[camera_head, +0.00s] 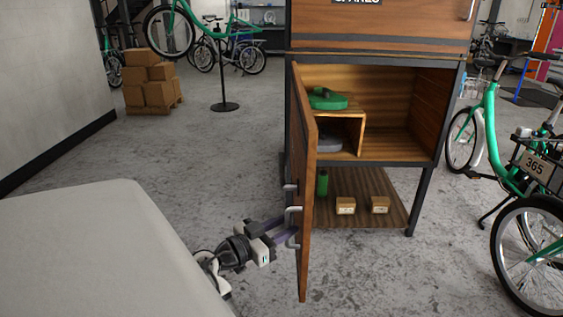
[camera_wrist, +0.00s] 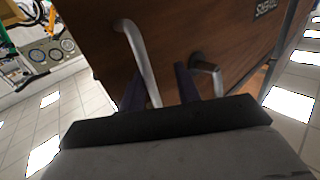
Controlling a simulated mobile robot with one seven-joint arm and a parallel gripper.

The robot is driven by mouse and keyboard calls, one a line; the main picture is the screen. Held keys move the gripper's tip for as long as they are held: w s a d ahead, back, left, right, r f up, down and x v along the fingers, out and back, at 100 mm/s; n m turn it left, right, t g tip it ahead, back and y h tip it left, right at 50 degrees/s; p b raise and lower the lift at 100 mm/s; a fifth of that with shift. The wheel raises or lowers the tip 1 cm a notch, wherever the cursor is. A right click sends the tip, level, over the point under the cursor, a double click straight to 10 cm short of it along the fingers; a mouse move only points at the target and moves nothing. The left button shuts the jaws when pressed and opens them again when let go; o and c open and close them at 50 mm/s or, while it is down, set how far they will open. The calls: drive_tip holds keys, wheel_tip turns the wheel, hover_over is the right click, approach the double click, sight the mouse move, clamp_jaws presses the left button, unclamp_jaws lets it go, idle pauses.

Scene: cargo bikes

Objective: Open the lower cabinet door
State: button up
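The lower cabinet door (camera_head: 306,190) stands wide open, swung out towards me, and shows nearly edge-on. Its metal handle (camera_head: 293,212) is on the outer face, on the left in the head view. In the wrist view the handle (camera_wrist: 143,62) shows as a bent bar, partly hidden behind my wrist. My gripper (camera_head: 287,229) is at the handle, left of the door. Its two dark purple fingers (camera_wrist: 160,88) are spread apart, with the handle bar showing beside and between them. I cannot tell whether they touch it.
The open cabinet (camera_head: 400,130) holds a wooden box (camera_head: 350,130) with a green item (camera_head: 327,98) on top. Small boxes (camera_head: 345,206) and a green bottle (camera_head: 322,184) stand on the lower shelf. A green bike (camera_head: 500,150) stands at right.

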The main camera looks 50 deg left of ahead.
drive_tip(key=shift+s, duration=0.1)
drive_tip(key=s, duration=1.3)
drive_tip(key=shift+s+b, duration=0.35)
drive_tip(key=shift+a, duration=0.1)
